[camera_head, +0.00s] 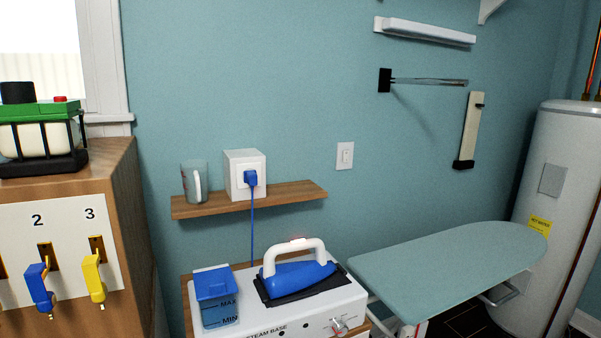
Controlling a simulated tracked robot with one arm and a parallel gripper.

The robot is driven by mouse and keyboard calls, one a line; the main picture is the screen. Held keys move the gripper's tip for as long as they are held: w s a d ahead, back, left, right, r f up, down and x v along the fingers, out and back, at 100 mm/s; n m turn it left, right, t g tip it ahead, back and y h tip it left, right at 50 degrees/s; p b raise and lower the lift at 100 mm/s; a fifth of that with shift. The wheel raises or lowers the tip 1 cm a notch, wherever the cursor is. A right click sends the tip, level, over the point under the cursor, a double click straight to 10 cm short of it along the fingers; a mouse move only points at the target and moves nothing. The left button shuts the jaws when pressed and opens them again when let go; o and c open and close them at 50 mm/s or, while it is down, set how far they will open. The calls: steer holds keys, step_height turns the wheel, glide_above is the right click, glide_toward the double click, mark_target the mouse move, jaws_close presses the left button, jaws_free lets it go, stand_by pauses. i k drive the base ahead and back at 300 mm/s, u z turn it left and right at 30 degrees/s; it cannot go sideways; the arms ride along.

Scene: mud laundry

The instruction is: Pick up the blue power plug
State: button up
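The blue power plug (250,178) sits in the front face of a white socket box (239,162). The box stands on a wooden wall shelf (290,196). A blue cord (252,232) hangs from the plug, passes in front of the shelf and drops behind the steam base. My gripper is not visible in this view.
A glass mug (190,181) stands on the shelf left of the box. Below are a steam base (262,321), a blue-lidded water tank (215,285) and a blue iron (298,277). An ironing board (455,262) extends right. A wooden cabinet (127,195) stands left.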

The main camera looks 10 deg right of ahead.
mark_target(250, 177)
steer(key=z, duration=0.6)
steer(key=i, duration=2.15)
steer(key=u, duration=0.1)
